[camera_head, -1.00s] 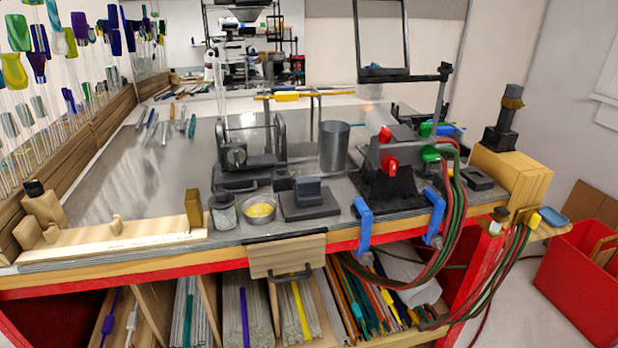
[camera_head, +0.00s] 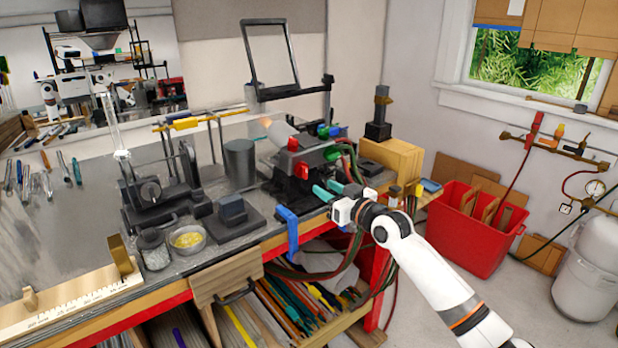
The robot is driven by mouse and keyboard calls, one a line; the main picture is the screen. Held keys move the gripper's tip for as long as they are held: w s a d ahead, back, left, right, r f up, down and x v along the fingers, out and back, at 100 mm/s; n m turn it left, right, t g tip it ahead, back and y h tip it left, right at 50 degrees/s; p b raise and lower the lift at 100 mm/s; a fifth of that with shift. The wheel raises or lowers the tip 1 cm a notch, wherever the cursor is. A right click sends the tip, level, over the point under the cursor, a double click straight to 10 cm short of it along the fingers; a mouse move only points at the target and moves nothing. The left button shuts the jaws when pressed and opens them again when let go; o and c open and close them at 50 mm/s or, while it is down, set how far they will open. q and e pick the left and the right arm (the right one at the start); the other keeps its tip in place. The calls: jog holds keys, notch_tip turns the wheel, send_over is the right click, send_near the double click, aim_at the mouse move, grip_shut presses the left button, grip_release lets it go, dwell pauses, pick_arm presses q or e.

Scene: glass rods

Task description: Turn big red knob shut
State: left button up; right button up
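The dark torch burner (camera_head: 293,185) stands at the bench's right front. It has a lower red knob (camera_head: 301,170) on its front and another red knob (camera_head: 293,144) above it. I cannot tell for sure which is the big one. Green knobs (camera_head: 332,153) sit on its right side. My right gripper (camera_head: 322,187) has teal fingers spread apart with nothing seen between them. It is just right of and slightly below the lower red knob, and seems apart from it. My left gripper is not in view.
Red and green hoses (camera_head: 351,160) hang behind my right gripper. A blue clamp (camera_head: 288,228) stands at the bench edge, left of the gripper. A wooden block (camera_head: 393,158) and a red bin (camera_head: 470,222) are to the right. A dark-framed screen (camera_head: 270,55) stands behind.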

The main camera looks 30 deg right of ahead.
aim_at(307, 177)
jog(key=w, duration=0.6)
jog(key=shift+w+a+p, duration=0.3)
jog(key=shift+a+p, duration=0.05)
